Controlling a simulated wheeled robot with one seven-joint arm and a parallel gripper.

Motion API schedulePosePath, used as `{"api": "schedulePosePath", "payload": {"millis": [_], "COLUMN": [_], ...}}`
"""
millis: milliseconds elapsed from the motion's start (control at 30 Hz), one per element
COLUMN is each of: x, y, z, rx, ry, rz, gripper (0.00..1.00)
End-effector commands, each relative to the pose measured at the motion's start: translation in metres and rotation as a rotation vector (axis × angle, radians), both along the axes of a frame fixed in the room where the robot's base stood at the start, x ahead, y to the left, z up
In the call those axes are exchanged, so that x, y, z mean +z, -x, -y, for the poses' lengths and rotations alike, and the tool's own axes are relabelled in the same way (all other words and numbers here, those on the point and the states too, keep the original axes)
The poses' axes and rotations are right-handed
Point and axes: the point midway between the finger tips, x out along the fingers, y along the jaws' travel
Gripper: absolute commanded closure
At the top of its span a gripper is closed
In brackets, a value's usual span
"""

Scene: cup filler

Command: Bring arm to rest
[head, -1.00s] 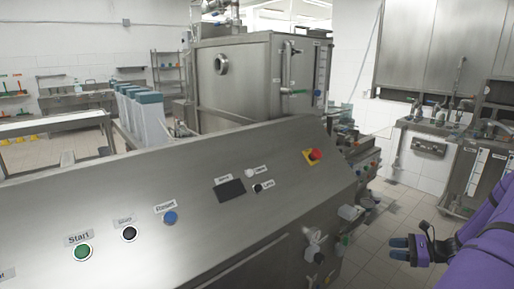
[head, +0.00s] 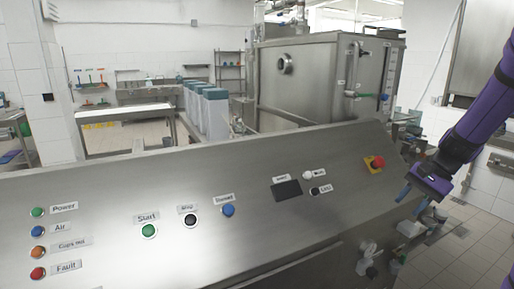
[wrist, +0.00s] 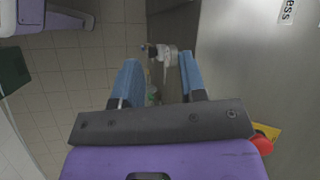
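My gripper (head: 412,200) is at the right of the head view, at the end of my purple arm, just beyond the right end of the steel control panel (head: 120,185). Its two blue fingers (wrist: 160,82) are spread apart in the wrist view, with nothing between them but a view down past the panel to the floor. The red emergency stop button (head: 376,162) on its yellow plate is to the left of the gripper in the head view. It shows partly at the lower right of the wrist view (wrist: 262,142).
The panel carries the green Start button (head: 149,231), a black button (head: 190,220), a blue button (head: 228,210) and several lamps at left. A steel tank (head: 310,80) and grey-blue containers (head: 205,110) stand behind. Tiled floor (head: 470,225) lies open at right.

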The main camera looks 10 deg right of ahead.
Motion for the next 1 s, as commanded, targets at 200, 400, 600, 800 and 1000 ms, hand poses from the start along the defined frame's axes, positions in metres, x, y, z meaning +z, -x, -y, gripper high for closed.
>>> {"api": "schedulePosePath", "payload": {"millis": [200,400,600,800,1000], "x": [0.047,0.081,0.109,0.131,0.144], "y": [0.018,0.044,0.076,0.112,0.145], "z": [-0.053,-0.094,-0.128,-0.152,-0.167], "rx": [0.199,0.366,0.519,0.661,0.774], "ry": [0.180,0.330,0.469,0.595,0.696], "rz": [0.079,0.167,0.274,0.400,0.526], "gripper": [0.62,0.62,0.62,0.62,0.62]}}
